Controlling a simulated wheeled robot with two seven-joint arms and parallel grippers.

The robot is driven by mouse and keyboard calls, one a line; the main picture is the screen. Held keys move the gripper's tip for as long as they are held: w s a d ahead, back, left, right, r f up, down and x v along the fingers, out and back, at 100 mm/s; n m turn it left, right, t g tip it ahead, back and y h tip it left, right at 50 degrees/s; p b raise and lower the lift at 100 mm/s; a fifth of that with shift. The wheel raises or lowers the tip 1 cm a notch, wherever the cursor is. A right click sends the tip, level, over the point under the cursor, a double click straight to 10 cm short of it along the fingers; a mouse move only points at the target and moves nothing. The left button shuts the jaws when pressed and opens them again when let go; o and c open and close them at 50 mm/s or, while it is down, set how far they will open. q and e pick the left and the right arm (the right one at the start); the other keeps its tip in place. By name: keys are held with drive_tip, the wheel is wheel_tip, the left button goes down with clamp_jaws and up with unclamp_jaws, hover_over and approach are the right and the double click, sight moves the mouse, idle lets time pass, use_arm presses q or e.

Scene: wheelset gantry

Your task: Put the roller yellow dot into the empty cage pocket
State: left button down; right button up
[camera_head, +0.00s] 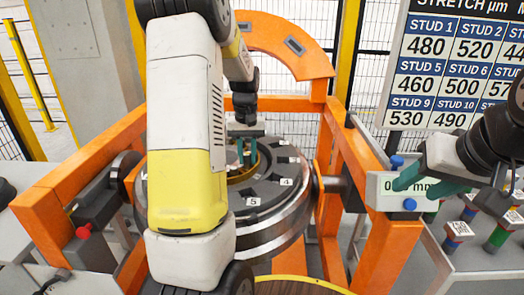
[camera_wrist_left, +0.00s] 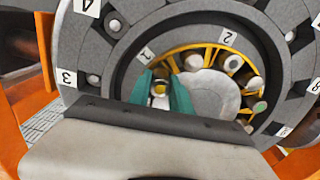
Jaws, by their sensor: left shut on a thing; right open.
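My left gripper (camera_head: 246,154) reaches down into the middle of the round grey hub. In the left wrist view its teal fingers (camera_wrist_left: 165,93) are shut on a roller with a yellow dot (camera_wrist_left: 159,89), seen end-on. The yellow cage (camera_wrist_left: 205,48) curves around a pale centre, with several rollers (camera_wrist_left: 233,63) in its pockets. The held roller is at the cage's left side, near the label 1; the fingers hide whether it is inside a pocket.
An orange frame (camera_head: 352,165) surrounds the hub (camera_head: 270,225), which bears numbered labels. The display box (camera_head: 385,190) has blue knobs. Several coloured studs (camera_head: 457,230) stand on the grey table at the right. A board with stud numbers (camera_head: 455,70) stands behind.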

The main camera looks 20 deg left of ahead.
sight(247, 153)
use_arm(q)
drive_tip(key=shift+f, duration=0.65)
drive_tip(key=c, duration=1.1)
unclamp_jaws()
wheel_tip(247, 153, up, 8)
drive_tip(key=shift+f, duration=0.25)
drive_tip(key=shift+r, duration=0.2)
